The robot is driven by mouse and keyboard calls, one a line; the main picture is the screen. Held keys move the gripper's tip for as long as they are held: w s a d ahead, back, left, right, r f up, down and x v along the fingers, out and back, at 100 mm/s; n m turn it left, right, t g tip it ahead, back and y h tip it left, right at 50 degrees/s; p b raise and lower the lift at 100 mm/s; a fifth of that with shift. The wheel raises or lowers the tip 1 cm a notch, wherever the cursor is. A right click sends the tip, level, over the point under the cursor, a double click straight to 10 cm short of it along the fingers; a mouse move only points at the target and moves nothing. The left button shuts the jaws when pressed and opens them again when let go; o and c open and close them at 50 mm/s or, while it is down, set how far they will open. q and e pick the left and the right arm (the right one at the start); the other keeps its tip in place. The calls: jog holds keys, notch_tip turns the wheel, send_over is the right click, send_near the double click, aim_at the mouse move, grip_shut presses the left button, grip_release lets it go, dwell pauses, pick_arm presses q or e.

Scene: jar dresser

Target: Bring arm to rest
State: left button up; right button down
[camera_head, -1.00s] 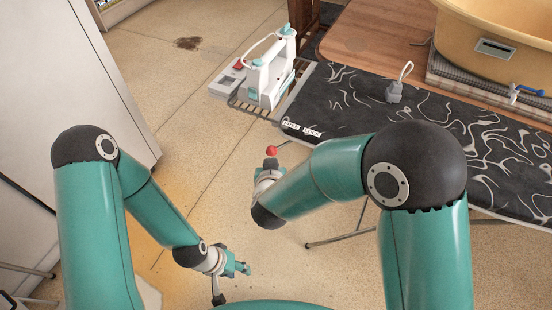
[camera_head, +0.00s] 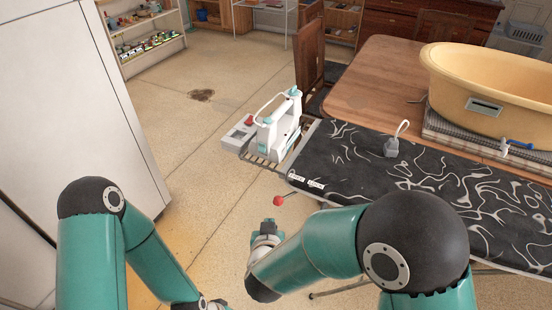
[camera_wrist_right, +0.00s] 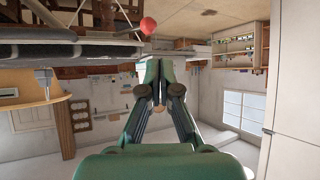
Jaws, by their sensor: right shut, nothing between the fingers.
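My right arm (camera_head: 310,250) reaches in from the right, bent, with its wrist (camera_head: 266,236) above the floor near the left end of the ironing board. In the right wrist view my right gripper (camera_wrist_right: 158,68) has its two dark green fingers together with nothing between them. My left arm (camera_head: 150,260) hangs at the lower left. Its wrist is cut by the bottom edge of the head view, and the left gripper lies outside the picture.
The black patterned ironing board (camera_head: 450,185) holds a white and teal iron (camera_head: 277,128) at its left end. A red knob (camera_head: 278,201) sticks out below its edge, close to my right wrist. A white cabinet (camera_head: 85,95) stands at left.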

jog(key=shift+d, duration=0.1)
jog(key=d+f+m+g+h, duration=0.1)
jog(key=d+f+g, duration=0.1)
jog(key=d+f, duration=0.65)
jog(key=d+f+m+g+h, duration=0.2)
jog(key=d+f, duration=0.3)
jog(key=d, duration=0.6)
jog(key=s+d+f+g+y, duration=0.2)
jog(key=s+d+f, duration=0.2)
jog(key=s+f, duration=0.25)
jog(key=s+a+f+g+y, duration=0.1)
jog(key=s+a+g+y, duration=0.3)
jog(key=s, duration=0.8)
jog(key=shift+s+a+g, duration=0.3)
jog(key=shift+s+a, duration=0.05)
jog(key=shift+a, duration=0.8)
